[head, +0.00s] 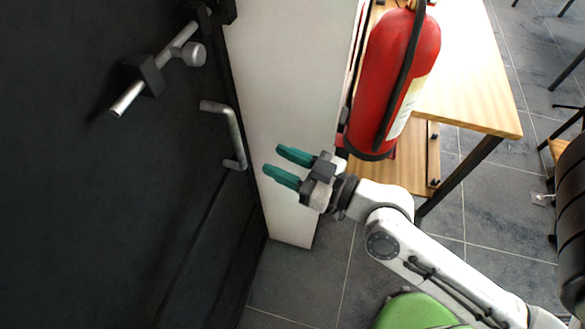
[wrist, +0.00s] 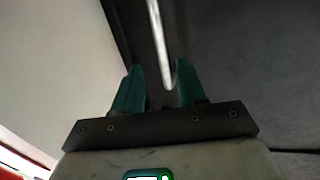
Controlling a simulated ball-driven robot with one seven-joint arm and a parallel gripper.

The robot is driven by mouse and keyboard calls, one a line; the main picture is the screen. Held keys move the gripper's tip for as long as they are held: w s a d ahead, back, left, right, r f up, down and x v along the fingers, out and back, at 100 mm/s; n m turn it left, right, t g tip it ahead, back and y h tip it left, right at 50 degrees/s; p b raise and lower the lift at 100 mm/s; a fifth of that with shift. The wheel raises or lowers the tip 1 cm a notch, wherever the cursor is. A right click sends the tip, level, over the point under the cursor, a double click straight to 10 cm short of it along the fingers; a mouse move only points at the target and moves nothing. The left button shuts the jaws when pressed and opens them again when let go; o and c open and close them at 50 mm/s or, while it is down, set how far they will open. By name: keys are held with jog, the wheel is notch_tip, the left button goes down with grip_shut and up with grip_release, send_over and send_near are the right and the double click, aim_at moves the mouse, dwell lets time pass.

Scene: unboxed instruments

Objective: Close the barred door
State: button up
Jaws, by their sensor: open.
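The dark door (head: 90,220) fills the left of the head view. It carries a grey bar handle (head: 236,135) near its right edge and a bar with a round knob (head: 150,75) higher up. My gripper (head: 273,160), with green fingers, is open and empty to the right of the bar handle, pointing toward the door. In the wrist view, the pale bar (wrist: 158,40) lies ahead, in line with the gap between the fingertips (wrist: 160,70). No contact shows. I cannot tell how far the door stands open.
A white wall end (head: 285,110) stands beside the door's edge. A red fire extinguisher (head: 395,75) hangs above my arm, close to it. A wooden table (head: 475,75) is behind it on the right. Grey tiled floor (head: 310,285) lies below.

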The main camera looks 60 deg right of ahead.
jog(key=shift+s+d, duration=0.1)
jog(key=shift+s, duration=0.9)
jog(key=s+a+f+g, duration=0.1)
jog(key=s+f+g, duration=0.1)
jog(key=f+g, duration=0.5)
jog(key=s+a+f+g, duration=0.2)
jog(key=f+g, duration=0.3)
jog(key=f, duration=0.5)
jog(key=s+d+f+m+g+h, duration=0.1)
jog(key=s+d+g+h, duration=0.1)
jog(key=s+g, duration=0.3)
jog(key=shift+s+d+f+m, duration=0.3)
jog(key=shift+s+d+f, duration=0.05)
jog(key=shift+s, duration=0.05)
